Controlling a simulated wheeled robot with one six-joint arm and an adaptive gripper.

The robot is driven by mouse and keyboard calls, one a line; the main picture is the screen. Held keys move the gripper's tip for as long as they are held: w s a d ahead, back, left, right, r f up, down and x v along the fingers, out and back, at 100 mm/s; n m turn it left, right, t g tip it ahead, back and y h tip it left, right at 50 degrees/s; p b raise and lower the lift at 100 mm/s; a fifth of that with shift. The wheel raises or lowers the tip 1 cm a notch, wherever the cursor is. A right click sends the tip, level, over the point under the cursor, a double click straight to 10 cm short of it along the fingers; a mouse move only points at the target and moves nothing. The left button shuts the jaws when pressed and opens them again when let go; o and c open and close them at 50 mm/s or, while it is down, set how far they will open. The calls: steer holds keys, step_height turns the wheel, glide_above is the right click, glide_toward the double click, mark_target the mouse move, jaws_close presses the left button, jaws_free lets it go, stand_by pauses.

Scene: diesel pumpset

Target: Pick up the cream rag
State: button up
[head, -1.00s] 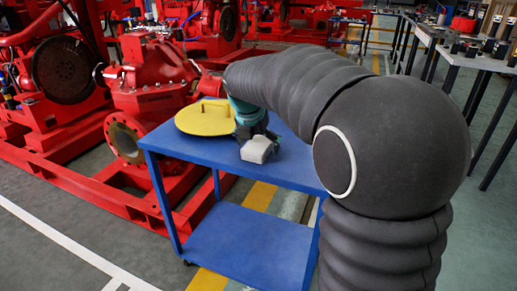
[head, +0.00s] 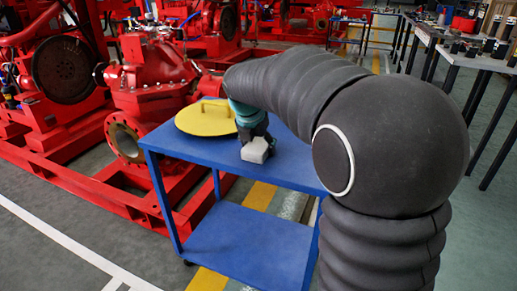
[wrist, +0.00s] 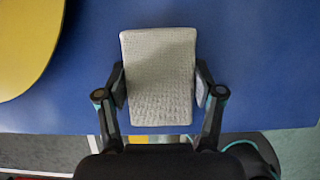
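The cream rag (head: 256,151) is a pale, block-shaped folded cloth at the blue cart's top, near its front edge. In the wrist view the rag (wrist: 158,80) shows a woven texture and lies lengthwise between the fingers. My gripper (wrist: 161,88) has one dark finger against each long side of the rag, with no clear gap. In the head view my gripper (head: 252,138) is directly above and around the rag, partly hiding it. I cannot tell whether the rag touches the cart top.
The blue cart (head: 190,145) has a lower shelf. A round yellow disc with a handle (head: 206,120) lies on its top, left of the rag. Red pump machinery (head: 150,75) stands behind and left. A workbench with parts (head: 470,60) is at the far right.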

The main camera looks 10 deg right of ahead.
mark_target(260, 140)
stand_by(0.3)
step_height(260, 140, up, 5)
steer(key=shift+f, duration=0.15)
steer(key=s+d+r, duration=0.6)
steer(key=s+d, duration=0.2)
steer(key=shift+s+r, duration=0.25)
steer(key=shift+r, duration=0.1)
steer(key=o, duration=0.5)
steer(key=c, duration=0.4)
